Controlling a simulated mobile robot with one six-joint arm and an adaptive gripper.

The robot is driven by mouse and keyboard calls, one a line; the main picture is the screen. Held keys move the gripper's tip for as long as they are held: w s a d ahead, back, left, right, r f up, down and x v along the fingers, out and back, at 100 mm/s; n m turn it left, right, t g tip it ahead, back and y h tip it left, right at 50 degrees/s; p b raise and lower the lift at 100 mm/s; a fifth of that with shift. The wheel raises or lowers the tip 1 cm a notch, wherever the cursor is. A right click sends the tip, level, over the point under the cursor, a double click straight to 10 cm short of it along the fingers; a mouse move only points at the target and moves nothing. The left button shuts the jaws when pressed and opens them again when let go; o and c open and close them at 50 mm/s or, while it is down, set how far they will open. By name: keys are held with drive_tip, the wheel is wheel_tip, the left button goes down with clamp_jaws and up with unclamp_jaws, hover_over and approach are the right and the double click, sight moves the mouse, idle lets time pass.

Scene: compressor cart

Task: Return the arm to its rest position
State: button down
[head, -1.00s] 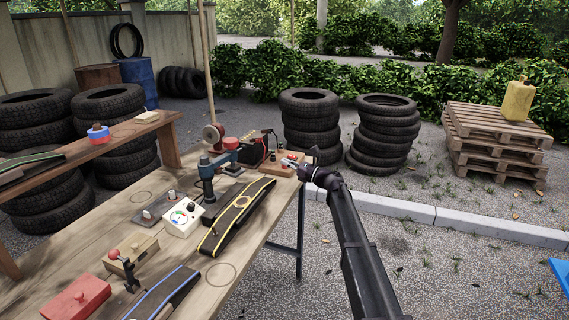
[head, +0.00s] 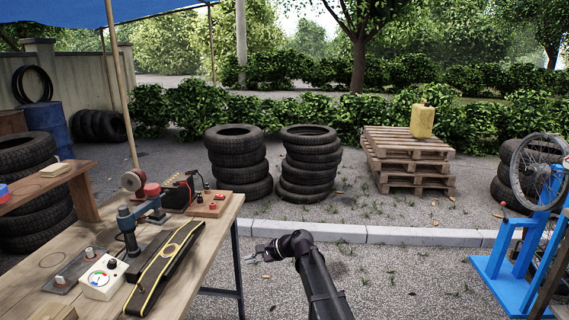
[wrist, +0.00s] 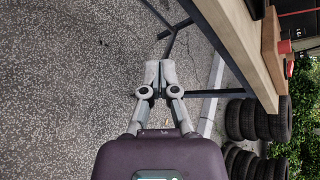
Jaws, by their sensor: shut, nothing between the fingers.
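My gripper (head: 257,252) is off the right end of the wooden workbench (head: 226,214), over the gravel ground. My black arm reaches up to it from the bottom of the head view. In the wrist view my gripper (wrist: 159,76) has its two grey fingertips together with nothing between them. The wrist view also shows the bench edge (wrist: 243,60) to the right of the fingers, apart from them, and gravel (wrist: 70,70) to the left.
On the bench are a control box (head: 103,277), a belt-like strip (head: 166,262) and a small board with red knobs (head: 209,204). Tyre stacks (head: 237,160) and pallets (head: 408,160) stand behind a kerb. A blue stand (head: 490,268) with a wheel is at right. Gravel between is open.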

drive_tip(key=s+d+f+n+g+h, duration=0.1)
drive_tip(key=s+d+f+n+h, duration=0.25)
drive_tip(key=s+d, duration=0.5)
drive_tip(key=s+d+f+n+h, duration=0.25)
drive_tip(key=s+d+h, duration=0.25)
drive_tip(key=s+d, duration=0.4)
drive_tip(key=s+d+f+n+g+h, duration=0.1)
drive_tip(key=s+d+f+n+h, duration=0.25)
drive_tip(key=s+d, duration=0.55)
wheel_tip(320, 180, up, 25)
drive_tip(key=w+d+p, duration=0.1)
drive_tip(key=w+p, duration=0.1)
drive_tip(key=p, duration=2.3)
drive_tip(key=shift+w+d, duration=0.2)
drive_tip(key=shift+d, duration=0.05)
